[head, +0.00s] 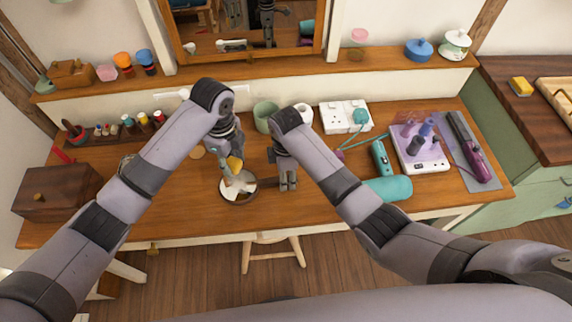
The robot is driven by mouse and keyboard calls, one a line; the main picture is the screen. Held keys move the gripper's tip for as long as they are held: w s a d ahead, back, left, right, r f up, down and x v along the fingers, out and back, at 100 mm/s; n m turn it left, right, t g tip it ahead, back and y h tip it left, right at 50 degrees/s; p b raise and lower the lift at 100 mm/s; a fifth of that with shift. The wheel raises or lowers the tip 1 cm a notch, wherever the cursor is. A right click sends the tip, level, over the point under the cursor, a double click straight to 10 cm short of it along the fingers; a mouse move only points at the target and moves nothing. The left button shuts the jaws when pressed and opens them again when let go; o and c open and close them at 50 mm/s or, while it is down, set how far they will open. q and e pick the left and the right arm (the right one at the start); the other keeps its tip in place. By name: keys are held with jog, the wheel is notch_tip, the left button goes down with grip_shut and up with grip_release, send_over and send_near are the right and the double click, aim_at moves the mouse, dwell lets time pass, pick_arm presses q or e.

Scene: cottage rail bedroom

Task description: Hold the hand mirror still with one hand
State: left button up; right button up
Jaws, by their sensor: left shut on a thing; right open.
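The round hand mirror (229,196) lies on the wooden desk near its front edge, with a dark rim and a pale reflection in its glass. My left gripper (236,170) is above the mirror's far part, shut on a small yellow thing (235,163). The gripper hides part of that thing, and I cannot tell whether it touches the glass. My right gripper (288,186) is open and points down just to the right of the mirror. A dark part, perhaps the handle, reaches toward it. I cannot tell whether the fingers are around it.
A brown box (58,192) stands at the left. Cups (264,115) stand behind my grippers. A stool (272,252) is below the front edge.

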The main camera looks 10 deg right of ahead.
jog(key=shift+f, duration=0.55)
jog(key=shift+c, duration=0.6)
grip_shut()
dwell(0.7)
